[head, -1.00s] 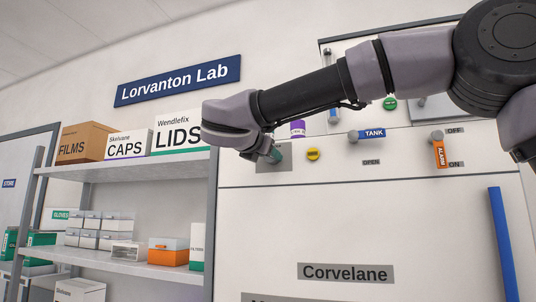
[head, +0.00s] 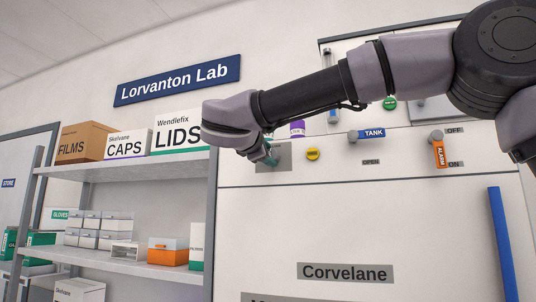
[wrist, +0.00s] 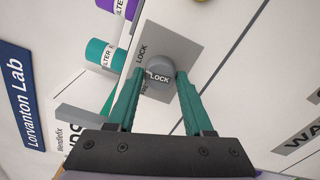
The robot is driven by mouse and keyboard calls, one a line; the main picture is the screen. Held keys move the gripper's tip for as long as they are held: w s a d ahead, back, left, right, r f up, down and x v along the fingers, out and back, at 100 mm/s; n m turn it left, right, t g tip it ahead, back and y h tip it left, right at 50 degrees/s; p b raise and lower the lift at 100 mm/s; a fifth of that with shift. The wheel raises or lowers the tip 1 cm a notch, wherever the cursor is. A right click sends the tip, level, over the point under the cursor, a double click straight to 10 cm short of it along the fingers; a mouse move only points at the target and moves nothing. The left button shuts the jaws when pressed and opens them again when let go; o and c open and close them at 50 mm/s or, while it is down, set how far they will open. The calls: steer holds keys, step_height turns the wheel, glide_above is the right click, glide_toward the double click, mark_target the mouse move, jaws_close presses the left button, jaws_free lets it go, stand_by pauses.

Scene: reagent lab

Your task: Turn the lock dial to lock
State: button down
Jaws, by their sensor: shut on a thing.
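In the head view my gripper (head: 268,154) is at the plate and hides the dial.
A yellow button (head: 312,154), a blue TANK handle (head: 367,134) and an orange ALARM lever (head: 439,153) are on the panel to the right. A purple cylinder (head: 297,129) is just above. Shelves with boxes (head: 180,136) stand close on the left.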

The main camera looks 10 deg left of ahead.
steer(key=shift+m, duration=0.6)
steer(key=shift+c, duration=1.5)
jaws_free()
steer(key=s, duration=1)
steer(key=shift+s+a, duration=0.4)
